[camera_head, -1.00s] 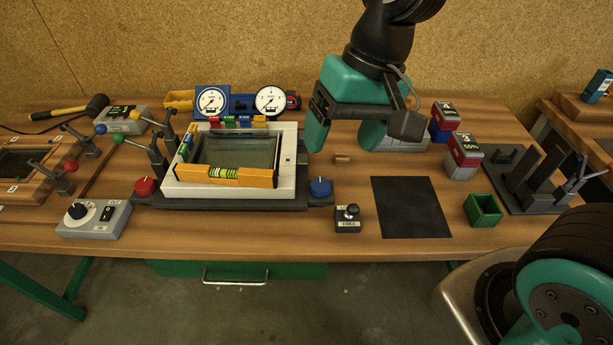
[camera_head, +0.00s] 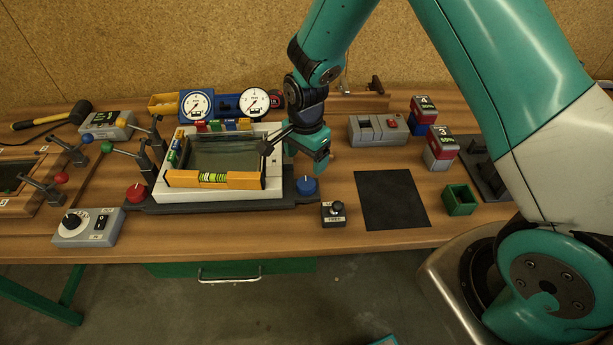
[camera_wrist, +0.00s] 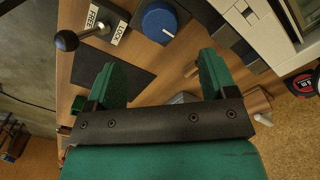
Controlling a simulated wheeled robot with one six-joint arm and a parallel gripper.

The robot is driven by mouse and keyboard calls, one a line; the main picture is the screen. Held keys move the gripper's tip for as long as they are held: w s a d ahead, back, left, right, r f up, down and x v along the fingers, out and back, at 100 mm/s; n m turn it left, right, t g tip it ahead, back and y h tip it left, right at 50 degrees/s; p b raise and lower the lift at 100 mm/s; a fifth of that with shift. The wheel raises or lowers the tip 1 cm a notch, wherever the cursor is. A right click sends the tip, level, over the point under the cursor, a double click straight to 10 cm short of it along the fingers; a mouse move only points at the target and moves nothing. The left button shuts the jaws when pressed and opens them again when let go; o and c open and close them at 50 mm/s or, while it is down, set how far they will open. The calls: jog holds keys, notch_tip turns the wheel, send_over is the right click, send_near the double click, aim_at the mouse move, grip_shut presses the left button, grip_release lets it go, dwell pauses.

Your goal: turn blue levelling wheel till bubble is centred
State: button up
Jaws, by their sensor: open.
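The blue levelling wheel (camera_head: 307,186) is a round knob at the right end of the dark base under the glass frame (camera_head: 222,155). It also shows in the wrist view (camera_wrist: 159,22) with a white mark on its rim. An orange spirit level (camera_head: 214,179) with a yellow-green vial lies along the frame's front edge; the bubble's exact place is too small to tell. A red wheel (camera_head: 137,192) sits at the left end of the base. My gripper (camera_wrist: 162,80) is open and empty, with the blue wheel beyond its fingertips, apart from it.
A small black-knobbed lever box marked FREE and LOCK (camera_head: 334,213) stands just right of the blue wheel. A dark mat (camera_head: 392,200) and a green open box (camera_head: 459,199) lie further right. Gauges (camera_head: 254,102) stand behind the frame.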

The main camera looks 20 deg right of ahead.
aim_at(306, 183)
notch_tip(306, 183, down, 9)
jog(key=shift+r+p, duration=0.1)
jog(key=shift+p, duration=0.9)
jog(key=c, duration=0.9)
